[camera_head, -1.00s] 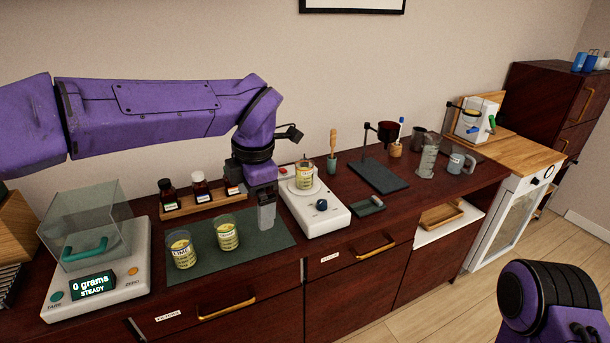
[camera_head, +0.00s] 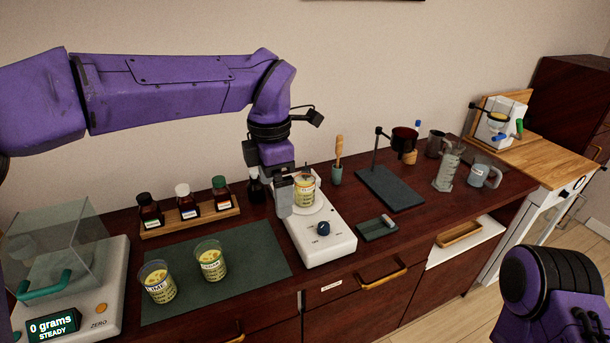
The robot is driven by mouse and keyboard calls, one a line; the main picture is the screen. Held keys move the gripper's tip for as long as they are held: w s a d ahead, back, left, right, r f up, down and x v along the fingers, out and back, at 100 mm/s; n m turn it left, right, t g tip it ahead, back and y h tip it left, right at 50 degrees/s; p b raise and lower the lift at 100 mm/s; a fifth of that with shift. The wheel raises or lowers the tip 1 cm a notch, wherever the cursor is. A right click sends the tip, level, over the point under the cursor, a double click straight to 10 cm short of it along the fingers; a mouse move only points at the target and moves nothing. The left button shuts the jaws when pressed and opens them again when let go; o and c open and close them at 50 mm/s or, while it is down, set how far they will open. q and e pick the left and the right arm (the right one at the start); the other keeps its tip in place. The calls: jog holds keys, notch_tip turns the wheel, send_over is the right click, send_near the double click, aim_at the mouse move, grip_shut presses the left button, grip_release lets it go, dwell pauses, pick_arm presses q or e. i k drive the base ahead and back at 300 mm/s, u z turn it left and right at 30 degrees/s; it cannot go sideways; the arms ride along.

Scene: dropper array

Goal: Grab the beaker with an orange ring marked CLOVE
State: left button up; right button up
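A beaker (camera_head: 305,188) with yellowish contents and an orange-tinted band stands on the white stirrer plate; its lettering is too small to read. Two similar beakers stand on the dark green mat: the left one (camera_head: 158,284) seems to read LIME, and the label of the right one (camera_head: 210,262) is unclear. My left gripper (camera_head: 285,205) points down at the left side of the stirrer beaker, very close to it. Its fingers overlap in this view, so its opening and any contact are unclear. Only a link of my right arm shows at the lower right.
The white stirrer (camera_head: 325,245) has a dark knob in front. A wooden rack (camera_head: 190,222) with several dark bottles stands behind the green mat (camera_head: 240,275). A balance (camera_head: 85,310) is at left. A dark stand (camera_head: 390,188) and glassware stand to the right.

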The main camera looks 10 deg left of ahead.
aim_at(304, 182)
jog(key=i, duration=0.9)
jog(key=z, duration=0.05)
